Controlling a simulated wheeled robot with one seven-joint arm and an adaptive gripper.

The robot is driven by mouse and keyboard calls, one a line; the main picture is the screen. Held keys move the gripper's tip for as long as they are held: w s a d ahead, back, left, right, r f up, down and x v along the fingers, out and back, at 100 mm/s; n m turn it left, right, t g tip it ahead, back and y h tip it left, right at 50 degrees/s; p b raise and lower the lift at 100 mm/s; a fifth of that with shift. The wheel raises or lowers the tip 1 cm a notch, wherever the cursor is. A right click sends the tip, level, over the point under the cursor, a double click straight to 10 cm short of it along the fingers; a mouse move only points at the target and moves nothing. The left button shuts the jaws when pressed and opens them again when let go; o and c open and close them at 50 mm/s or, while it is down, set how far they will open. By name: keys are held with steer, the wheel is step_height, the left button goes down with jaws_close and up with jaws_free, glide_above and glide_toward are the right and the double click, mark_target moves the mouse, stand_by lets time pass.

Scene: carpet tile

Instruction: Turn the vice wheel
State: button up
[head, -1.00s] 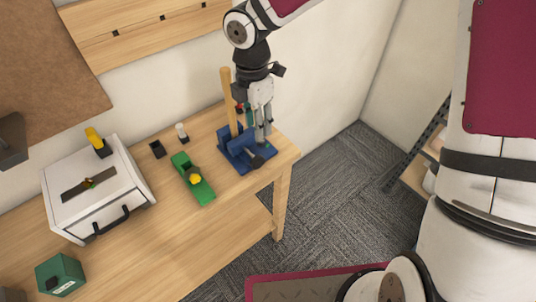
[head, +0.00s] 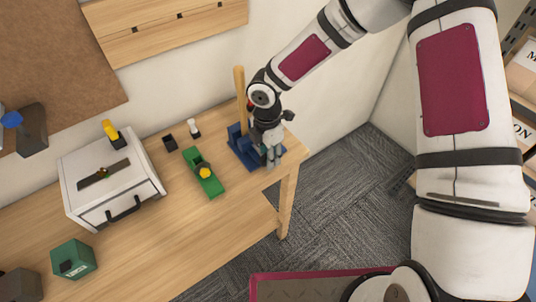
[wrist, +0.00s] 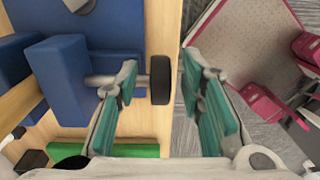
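The blue vice (head: 238,145) sits near the right end of the wooden bench. A wooden post (head: 240,95) stands upright at it. In the wrist view the vice's blue jaw block (wrist: 62,80) has a grey shaft (wrist: 100,80) ending in a dark wheel (wrist: 160,82). My gripper (wrist: 160,68) is open, with one teal-padded finger on each side of the wheel's end. The left finger overlaps the shaft; I cannot tell whether it touches. The right finger is apart from the wheel. In the head view my gripper (head: 271,158) hides the wheel.
A green block with a yellow knob (head: 204,173) lies left of the vice. A white box with a handle (head: 110,180), a green box (head: 72,259) and small black holders stand farther left. The bench's right edge (head: 297,150) is close to my gripper; carpet lies beyond.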

jaws_close()
steer(key=shift+t+h, duration=0.3)
steer(key=shift+a+t+h+b, duration=0.2)
steer(key=shift+t+h+b, duration=0.1)
steer(key=shift+h+b, duration=0.1)
steer(key=h, duration=0.1)
steer(key=t+h+b, duration=0.1)
steer(key=shift+s+a+t+h+b, duration=0.1)
steer(key=shift+a+t+h+b, duration=0.1)
steer(key=shift+t+h+b, duration=0.1)
steer(key=shift+s+a+f+t+h+b, duration=0.1)
steer(key=shift+t+h+b, duration=0.55)
steer(key=shift+h+b, duration=0.3)
steer(key=shift+s+a+t+h+b, duration=0.1)
steer(key=shift+t+h+b, duration=0.55)
steer(key=shift+h+b, duration=0.3)
